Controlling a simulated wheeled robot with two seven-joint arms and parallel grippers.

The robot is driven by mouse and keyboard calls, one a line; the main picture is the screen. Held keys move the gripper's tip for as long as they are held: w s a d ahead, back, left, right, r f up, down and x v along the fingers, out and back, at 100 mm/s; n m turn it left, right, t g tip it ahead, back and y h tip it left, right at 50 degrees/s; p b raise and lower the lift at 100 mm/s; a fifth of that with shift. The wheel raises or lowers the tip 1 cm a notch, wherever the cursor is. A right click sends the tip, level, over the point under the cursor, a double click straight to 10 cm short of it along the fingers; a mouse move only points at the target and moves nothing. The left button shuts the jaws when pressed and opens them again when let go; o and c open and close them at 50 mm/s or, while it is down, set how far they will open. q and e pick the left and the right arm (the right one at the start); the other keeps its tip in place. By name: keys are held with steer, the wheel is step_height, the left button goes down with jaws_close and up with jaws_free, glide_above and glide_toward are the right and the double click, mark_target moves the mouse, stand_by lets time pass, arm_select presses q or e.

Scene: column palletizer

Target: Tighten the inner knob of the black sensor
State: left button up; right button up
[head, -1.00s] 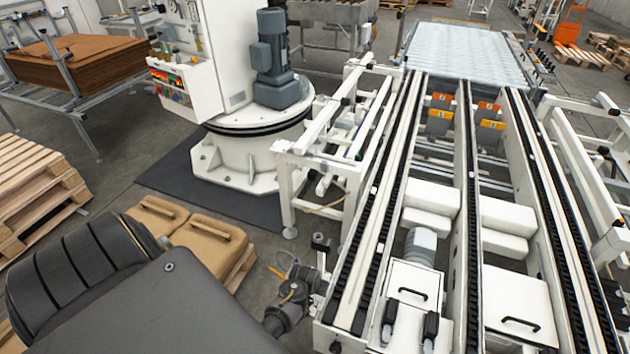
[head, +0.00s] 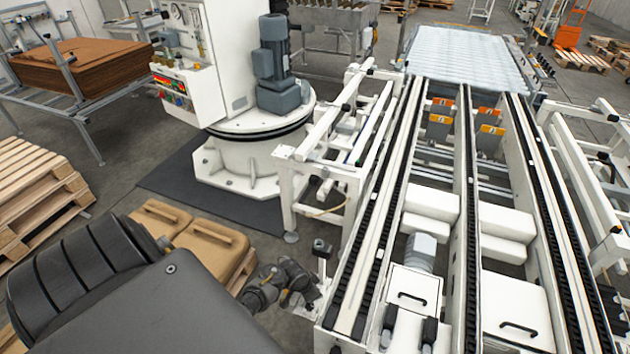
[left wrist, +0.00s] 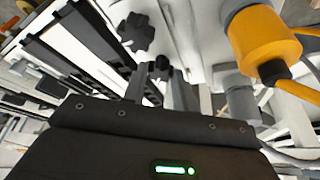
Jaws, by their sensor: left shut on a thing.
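My left gripper (left wrist: 161,78) is at the sensor bracket on the near left of the conveyor frame. In the left wrist view its fingers are closed around a small dark knob (left wrist: 163,63). A larger black lobed knob (left wrist: 135,33) shows up and left of the fingers, apart from them. In the head view a small black sensor (head: 320,246) stands on its bracket, just above and right of my left wrist (head: 278,284). The fingertips are too small to make out there. My right gripper is not in view.
A yellow-orange cylindrical sensor (left wrist: 262,45) with a cable is close on the right in the wrist view. Brown sacks (head: 205,240) on a pallet lie left of the wrist.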

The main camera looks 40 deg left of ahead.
arm_select(q)
steer(key=shift+a+m+h, duration=0.15)
steer(key=shift+m+h, duration=0.25)
steer(key=shift+m, duration=0.6)
steer(key=m+g, duration=0.1)
steer(key=m, duration=0.1)
steer(key=shift+w+a+f+m+h+b, duration=0.1)
steer(key=shift+m+h+b, duration=0.2)
steer(key=shift+h+b, duration=0.1)
steer(key=shift+w+m+g+h+b, duration=0.1)
steer(key=shift+m+g+h+b, duration=0.3)
steer(key=shift+m, duration=0.6)
steer(key=shift+w+m+g+h+b, duration=0.15)
steer(key=shift+m+b, duration=0.35)
steer(key=shift+m, duration=0.5)
steer(key=shift+s, duration=0.1)
steer(key=o, duration=1)
steer(key=shift+p+v, duration=0.95)
steer(key=shift+v, duration=4.5)
